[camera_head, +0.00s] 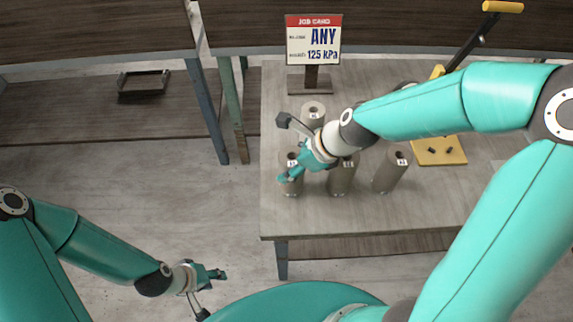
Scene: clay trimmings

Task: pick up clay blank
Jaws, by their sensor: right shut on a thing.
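Several grey-brown clay blanks stand upright on the table (320,223). One clay blank (291,188) is at the front left, and my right gripper (290,168) is shut on it; the fingers cover part of it. A second blank (341,181) stands just right of it, its top partly behind my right wrist. A third blank (389,174) leans slightly in the picture further right. Another blank (313,111) stands behind my gripper. Small labels mark their tops, too small to read. My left gripper (218,285) hangs low over the floor, away from the table; its finger opening is unclear.
A job card sign (313,40) reading "ANY 125 kPa" stands at the table's back. A yellow-based lever device (440,152) stands at the right, partly behind my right arm. A dark tray (143,83) lies on a shelf at left. The table's front strip is clear.

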